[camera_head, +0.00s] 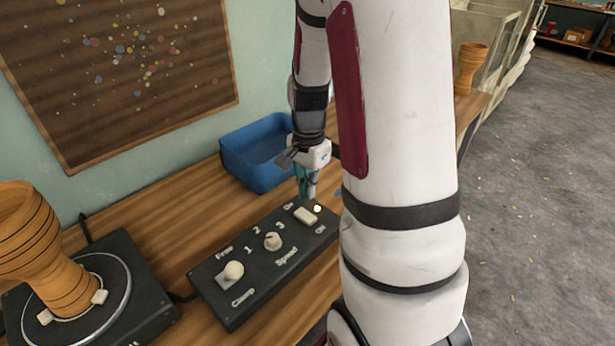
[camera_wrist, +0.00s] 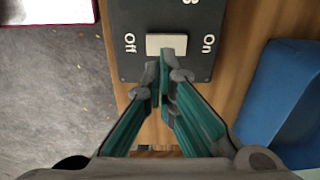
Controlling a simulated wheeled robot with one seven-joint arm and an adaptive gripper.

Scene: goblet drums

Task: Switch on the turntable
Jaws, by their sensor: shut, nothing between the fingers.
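The turntable (camera_head: 148,292) is a black box with a round plate at the left of the head view, and a wooden goblet drum (camera_head: 45,255) stands on it. A dark control panel (camera_head: 250,292) beside it carries a white power switch (camera_head: 305,215) between the words On and Off. The switch also shows in the wrist view (camera_wrist: 158,41). My gripper (camera_head: 308,196) is shut and empty, pointing down at the switch. In the wrist view its fingertips (camera_wrist: 165,66) overlap the switch's near edge; I cannot tell if they touch it. A small light by the switch looks bright.
The panel also has a speed knob (camera_head: 272,241) and a clamp lever (camera_head: 232,270). A blue bin (camera_head: 255,160) stands behind my gripper on the wooden bench (camera_head: 190,205). Another wooden goblet (camera_head: 470,66) stands at the far end.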

